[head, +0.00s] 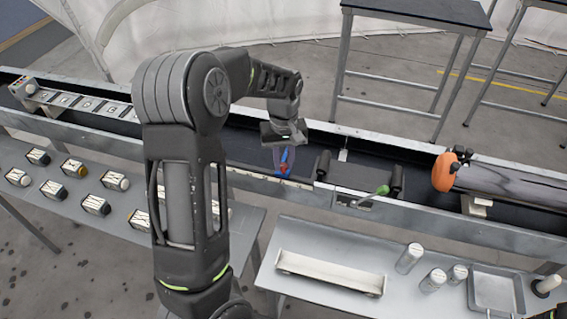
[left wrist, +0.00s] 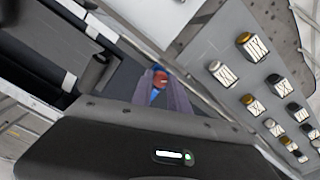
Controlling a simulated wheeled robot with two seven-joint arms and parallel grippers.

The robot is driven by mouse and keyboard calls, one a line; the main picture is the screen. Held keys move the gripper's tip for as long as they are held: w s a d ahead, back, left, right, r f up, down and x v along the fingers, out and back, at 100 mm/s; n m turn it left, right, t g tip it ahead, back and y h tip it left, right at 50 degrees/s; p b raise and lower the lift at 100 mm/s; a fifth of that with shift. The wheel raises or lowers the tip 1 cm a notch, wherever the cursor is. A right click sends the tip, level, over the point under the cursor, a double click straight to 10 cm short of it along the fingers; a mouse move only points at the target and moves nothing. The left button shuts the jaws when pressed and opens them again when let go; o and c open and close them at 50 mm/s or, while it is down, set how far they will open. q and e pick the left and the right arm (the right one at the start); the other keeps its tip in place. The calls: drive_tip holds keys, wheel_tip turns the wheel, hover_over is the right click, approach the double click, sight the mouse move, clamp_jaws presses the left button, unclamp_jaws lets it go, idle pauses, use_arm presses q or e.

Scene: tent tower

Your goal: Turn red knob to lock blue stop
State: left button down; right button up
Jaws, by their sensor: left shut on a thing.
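The red knob (left wrist: 159,80) shows in the left wrist view between the two fingers of my left gripper (left wrist: 162,82). The blue stop (left wrist: 154,95) is just beside and below the knob there. In the head view my left gripper (head: 281,160) points down into the dark channel, shut on the red knob (head: 283,168). The blue stop (head: 285,158) shows there as a small blue piece at the fingers, partly hidden by them. My right gripper is not clearly in view; only a dark piece shows at the bottom right corner.
A green-handled lever (head: 382,190) and black rollers (head: 323,165) stand right of the gripper. An orange ring (head: 443,172) sits around a grey cylinder farther right. Labelled blocks (head: 96,204) lie on the left table. A white tray (head: 330,272) lies on the front table.

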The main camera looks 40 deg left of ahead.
sight(284, 165)
use_arm(q)
drive_tip(key=m+b, duration=0.1)
drive_tip(key=m, duration=0.2)
drive_tip(key=shift+m, duration=0.3)
drive_tip(key=shift+m+b, duration=0.35)
drive_tip(key=shift+m, duration=0.75)
drive_tip(key=c, duration=1.3)
unclamp_jaws()
drive_tip(key=shift+r+b, duration=0.65)
drive_tip(key=shift+r, duration=3.25)
